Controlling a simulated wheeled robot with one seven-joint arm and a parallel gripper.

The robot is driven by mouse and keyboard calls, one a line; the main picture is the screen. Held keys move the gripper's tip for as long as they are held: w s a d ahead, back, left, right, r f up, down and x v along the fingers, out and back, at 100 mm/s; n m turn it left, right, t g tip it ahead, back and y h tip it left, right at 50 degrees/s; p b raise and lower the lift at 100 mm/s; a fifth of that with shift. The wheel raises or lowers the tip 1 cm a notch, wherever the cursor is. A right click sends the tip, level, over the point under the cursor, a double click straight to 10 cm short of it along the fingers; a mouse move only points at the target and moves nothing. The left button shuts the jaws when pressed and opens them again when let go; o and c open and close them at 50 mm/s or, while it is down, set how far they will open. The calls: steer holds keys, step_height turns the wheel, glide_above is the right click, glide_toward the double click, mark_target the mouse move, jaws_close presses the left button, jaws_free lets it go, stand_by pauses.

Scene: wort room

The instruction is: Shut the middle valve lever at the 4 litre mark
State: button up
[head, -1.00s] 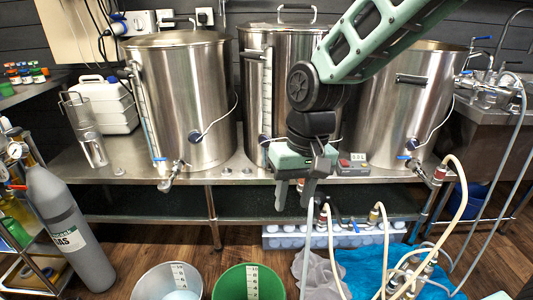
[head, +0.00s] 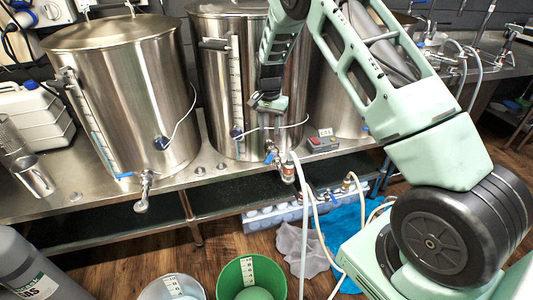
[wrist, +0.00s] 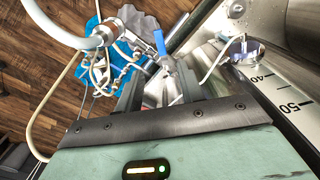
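The middle kettle (head: 215,75) has a tap low on its front with a small blue valve lever (head: 271,157). The lever also shows in the wrist view (wrist: 160,42), upright in that picture, beyond the fingertips. My gripper (head: 269,130) points down just above the tap, in front of the kettle. In the wrist view its two fingers (wrist: 158,90) stand apart with nothing clearly held. I cannot tell whether a finger touches the tap. A green bucket (head: 228,276) with a white scale (head: 248,270) stands on the floor below; its level against the marks is too small to read.
The left kettle (head: 150,75) has its own tap (head: 144,190) with a blue lever. A pale bucket (head: 150,292) stands left of the green one. A pale hose (head: 299,215) hangs by the middle tap. A red-buttoned box (head: 323,143) sits on the bench.

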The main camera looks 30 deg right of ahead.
mark_target(269, 158)
step_height(269, 158, down, 13)
steer(key=shift+r, duration=0.15)
steer(key=shift+c, duration=0.4)
